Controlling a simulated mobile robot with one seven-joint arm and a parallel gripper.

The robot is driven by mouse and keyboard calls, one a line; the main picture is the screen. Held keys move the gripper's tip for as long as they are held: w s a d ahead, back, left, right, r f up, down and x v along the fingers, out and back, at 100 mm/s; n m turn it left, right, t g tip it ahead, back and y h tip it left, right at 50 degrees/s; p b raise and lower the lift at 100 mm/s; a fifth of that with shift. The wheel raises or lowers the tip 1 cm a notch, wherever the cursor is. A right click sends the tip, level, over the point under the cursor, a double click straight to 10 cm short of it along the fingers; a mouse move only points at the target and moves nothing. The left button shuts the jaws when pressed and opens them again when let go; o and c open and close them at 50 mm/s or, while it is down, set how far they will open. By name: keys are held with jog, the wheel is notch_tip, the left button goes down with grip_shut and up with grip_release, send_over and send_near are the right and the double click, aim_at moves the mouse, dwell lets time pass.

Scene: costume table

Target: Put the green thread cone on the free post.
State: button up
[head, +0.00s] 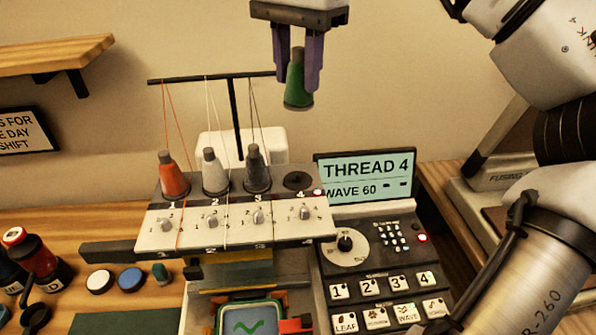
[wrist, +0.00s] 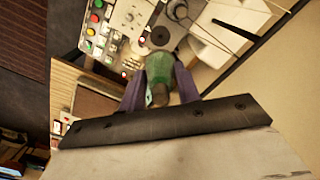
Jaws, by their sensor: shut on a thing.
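The green thread cone (head: 298,88) is held upright between the purple fingers of my gripper (head: 299,72), its grey tip up. It hangs in the air above and near the fourth position of the thread rack. In the wrist view the green cone (wrist: 160,72) sits between the fingers of my gripper (wrist: 160,88). The free post (head: 297,180) is at position 4, a dark round base at the right end of the rack. It also shows in the wrist view as a dark disc (wrist: 160,36), beyond the cone. The cone is clear of the rack.
Orange (head: 173,176), white (head: 214,172) and dark grey (head: 256,170) cones stand at positions 1 to 3. A thread stand (head: 233,115) with taut threads rises behind them. A screen (head: 366,177) reading "THREAD 4" stands right of the rack, above a control panel (head: 386,262).

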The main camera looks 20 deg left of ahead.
send_near(298, 175)
notch_tip(298, 175, down, 5)
jog(key=shift+f, duration=0.15)
dwell(0.4)
jog(key=shift+f, duration=0.25)
jog(key=o, duration=1)
jog(key=shift+c, duration=0.2)
jog(key=shift+r, duration=0.15)
notch_tip(298, 175, up, 12)
jog(key=shift+r, duration=0.15)
